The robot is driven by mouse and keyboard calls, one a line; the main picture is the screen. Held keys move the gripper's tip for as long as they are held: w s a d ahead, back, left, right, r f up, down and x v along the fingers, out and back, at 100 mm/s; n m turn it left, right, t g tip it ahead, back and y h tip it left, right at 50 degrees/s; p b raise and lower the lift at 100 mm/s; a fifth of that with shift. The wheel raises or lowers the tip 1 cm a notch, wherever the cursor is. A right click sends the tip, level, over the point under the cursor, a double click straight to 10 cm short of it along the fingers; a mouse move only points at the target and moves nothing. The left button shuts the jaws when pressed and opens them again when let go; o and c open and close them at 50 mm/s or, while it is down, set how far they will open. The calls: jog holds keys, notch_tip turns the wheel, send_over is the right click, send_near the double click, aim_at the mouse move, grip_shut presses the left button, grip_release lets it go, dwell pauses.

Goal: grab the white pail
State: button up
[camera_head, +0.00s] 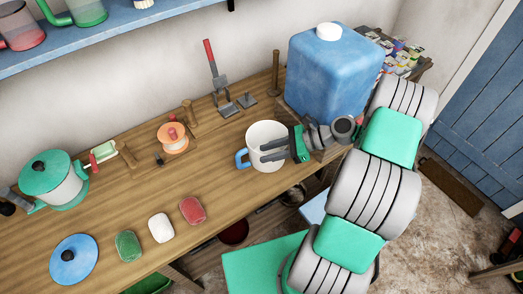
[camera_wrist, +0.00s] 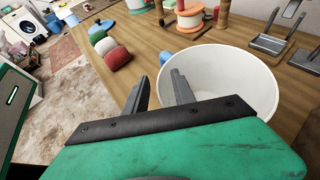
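The white pail (camera_head: 267,131) stands upright on the wooden bench, its blue handle (camera_head: 242,159) facing left. In the wrist view the pail (camera_wrist: 246,72) is right of centre, its open mouth showing. My gripper (camera_head: 262,153) is at the pail's near right side, its two dark fingers pointing left across the pail in the head view. In the wrist view my gripper (camera_wrist: 159,84) is open with a gap between the fingers. The right finger overlaps the pail's left side and the left finger lies outside it. I cannot tell whether either finger touches the pail.
A large blue jug (camera_head: 335,75) stands behind and right of the pail. A grey cup-like item (camera_head: 343,127) is close to my gripper. Red (camera_head: 193,210), white (camera_head: 161,228) and green (camera_head: 128,246) blocks and a lidded pot (camera_head: 62,190) are to the left.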

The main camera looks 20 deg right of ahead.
jog(key=shift+c, duration=0.3)
grip_shut()
dwell(1.1)
